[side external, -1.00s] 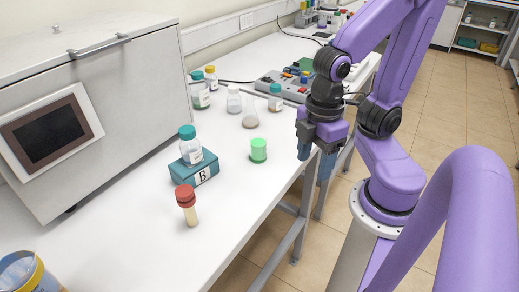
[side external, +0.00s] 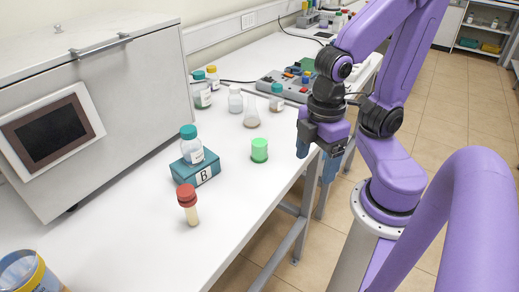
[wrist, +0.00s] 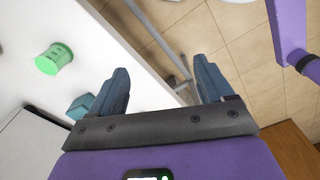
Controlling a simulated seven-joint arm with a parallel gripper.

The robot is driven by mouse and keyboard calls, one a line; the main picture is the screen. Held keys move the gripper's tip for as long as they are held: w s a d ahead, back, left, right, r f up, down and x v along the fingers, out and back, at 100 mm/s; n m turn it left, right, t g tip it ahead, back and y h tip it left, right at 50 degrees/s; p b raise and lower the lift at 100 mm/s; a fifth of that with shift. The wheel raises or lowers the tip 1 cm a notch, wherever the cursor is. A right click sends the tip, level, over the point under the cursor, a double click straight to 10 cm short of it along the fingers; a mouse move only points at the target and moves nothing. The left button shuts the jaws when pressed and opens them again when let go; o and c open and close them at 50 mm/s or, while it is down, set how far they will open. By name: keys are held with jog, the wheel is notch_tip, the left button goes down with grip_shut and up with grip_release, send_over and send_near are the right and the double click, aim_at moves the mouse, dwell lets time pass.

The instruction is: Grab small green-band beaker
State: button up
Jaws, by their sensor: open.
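The small green-band beaker (side external: 259,151) stands upright on the white bench, near its right edge, in the side view. In the wrist view the green beaker (wrist: 55,58) is at the upper left, outside the span of my fingers. My gripper (side external: 317,163) hangs to the right of the beaker, off the bench edge, with its fingers pointing down. The wrist view shows my gripper (wrist: 161,78) with its two blue fingers apart and nothing between them.
A teal-capped bottle (side external: 192,149) stands on a teal box marked B (side external: 195,169), left of the beaker. A red-capped tube (side external: 188,203) stands nearer the camera. A clear flask (side external: 251,118) and several bottles stand behind. A large grey machine (side external: 95,100) fills the left.

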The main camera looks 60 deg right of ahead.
aim_at(259, 135)
jog(key=w+f+n+t+h, duration=0.2)
jog(key=w+f+n+h, duration=0.1)
jog(key=h, duration=0.2)
jog(key=w+f+n+t+h, duration=0.3)
jog(key=w+n+h, duration=0.1)
jog(key=h, duration=0.1)
jog(key=w+a+f+n+t+h, duration=0.1)
jog(key=w+f+n+t+h, duration=0.2)
jog(key=f+n+h, duration=0.1)
jog(key=shift+w+a+h, duration=0.1)
jog(key=shift+w+h, duration=0.05)
jog(key=shift+h, duration=0.25)
jog(key=n+t, duration=0.1)
jog(key=w+t, duration=0.1)
jog(key=shift+a+f+n+t, duration=0.25)
jog(key=shift+a+n+t, duration=0.05)
jog(key=shift+a+n, duration=0.1)
jog(key=x, duration=1.7)
jog(key=shift+w+d, duration=0.1)
jog(key=c, duration=1.1)
jog(key=shift+r, duration=0.1)
